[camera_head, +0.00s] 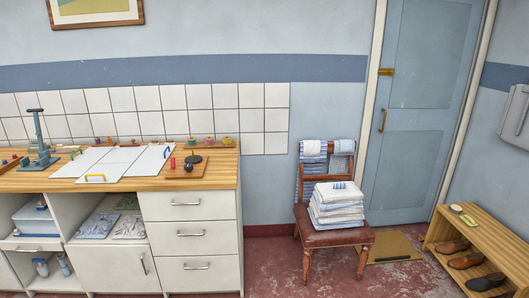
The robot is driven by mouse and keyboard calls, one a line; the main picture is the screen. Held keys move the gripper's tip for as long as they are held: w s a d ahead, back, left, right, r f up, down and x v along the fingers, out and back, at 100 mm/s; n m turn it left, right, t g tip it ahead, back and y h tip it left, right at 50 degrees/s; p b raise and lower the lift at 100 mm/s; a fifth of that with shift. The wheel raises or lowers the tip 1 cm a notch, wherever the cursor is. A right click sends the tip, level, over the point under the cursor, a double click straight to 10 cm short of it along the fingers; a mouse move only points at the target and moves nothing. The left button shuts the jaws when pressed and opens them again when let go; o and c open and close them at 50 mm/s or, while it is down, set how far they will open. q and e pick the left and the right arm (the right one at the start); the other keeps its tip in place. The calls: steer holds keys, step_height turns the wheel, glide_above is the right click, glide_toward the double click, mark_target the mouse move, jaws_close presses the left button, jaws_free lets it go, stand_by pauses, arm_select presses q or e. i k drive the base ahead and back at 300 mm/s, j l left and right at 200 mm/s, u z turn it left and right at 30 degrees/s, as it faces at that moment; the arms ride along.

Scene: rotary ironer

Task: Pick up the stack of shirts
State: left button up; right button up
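A stack of folded shirts (338,207), white with blue and striped layers, rests on the dark red seat of a wooden chair (330,237). The stack sits upright near the middle of the seat. Striped cloths (313,165) hang over the chair's back, behind the stack. Neither of my grippers shows in the head view.
A wooden-topped counter (225,165) with drawers stands left of the chair. A low shoe rack (470,245) stands at the right. A closed blue door (415,110) and a doormat (398,247) are behind the chair. The red floor in front is clear.

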mark_target(333, 205)
steer(key=i+j+z, duration=0.1)
steer(key=i+z, duration=0.25)
steer(key=i, duration=0.2)
steer(key=i+j+z, duration=0.2)
steer(key=i+z, duration=0.15)
steer(key=i, duration=0.15)
steer(key=i+j+z, duration=0.35)
steer(key=i+j, duration=0.05)
steer(key=i, duration=0.1)
